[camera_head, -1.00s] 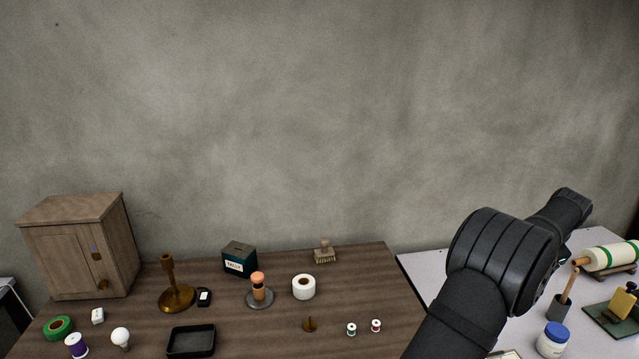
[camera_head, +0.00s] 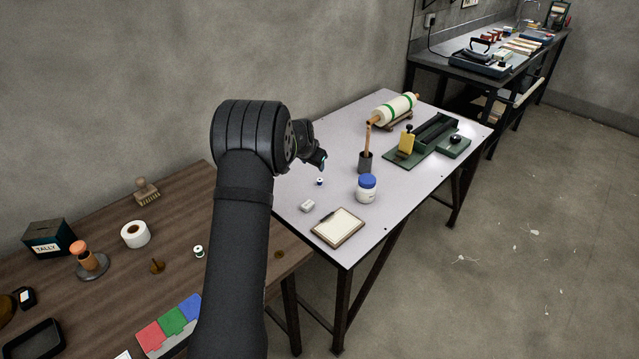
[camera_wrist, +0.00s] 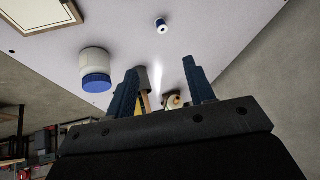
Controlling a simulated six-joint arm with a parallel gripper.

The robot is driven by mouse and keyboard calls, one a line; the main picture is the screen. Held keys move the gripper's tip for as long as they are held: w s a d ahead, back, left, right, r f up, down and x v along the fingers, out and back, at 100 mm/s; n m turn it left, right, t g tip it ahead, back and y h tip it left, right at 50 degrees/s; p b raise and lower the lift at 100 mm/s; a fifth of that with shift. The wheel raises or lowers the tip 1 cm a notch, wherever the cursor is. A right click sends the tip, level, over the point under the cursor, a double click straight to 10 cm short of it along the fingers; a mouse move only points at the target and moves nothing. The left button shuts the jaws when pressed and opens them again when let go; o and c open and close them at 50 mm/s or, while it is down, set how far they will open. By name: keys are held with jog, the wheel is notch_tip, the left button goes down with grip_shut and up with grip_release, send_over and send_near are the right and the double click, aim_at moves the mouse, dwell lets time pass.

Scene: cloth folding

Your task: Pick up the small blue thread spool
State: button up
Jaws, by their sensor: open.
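The small blue thread spool (camera_head: 320,182) stands on the light grey table, just below my gripper in the head view. In the wrist view the spool (camera_wrist: 162,25) shows a white top and blue side, near the top edge, beyond the fingertips. My gripper (camera_head: 320,160) is above the table, slightly behind the spool in the head view. In the wrist view its two blue fingers (camera_wrist: 160,82) are spread apart with nothing held between them. The fingers and spool are apart.
A white jar with a blue lid (camera_head: 367,188), a white eraser-like block (camera_head: 307,206), a clipboard (camera_head: 340,228) and a dark cup with a wooden handle (camera_head: 365,161) stand around the spool. A roller (camera_head: 394,108) lies farther back. Bare tabletop surrounds the spool.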

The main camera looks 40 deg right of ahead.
send_over(319, 181)
jog(key=s+a, duration=0.2)
jog(key=a, duration=0.1)
notch_tip(319, 181, down, 10)
jog(key=shift+d+r, duration=0.1)
jog(key=shift+x, duration=2.9)
jog(key=shift+w, duration=0.2)
grip_shut()
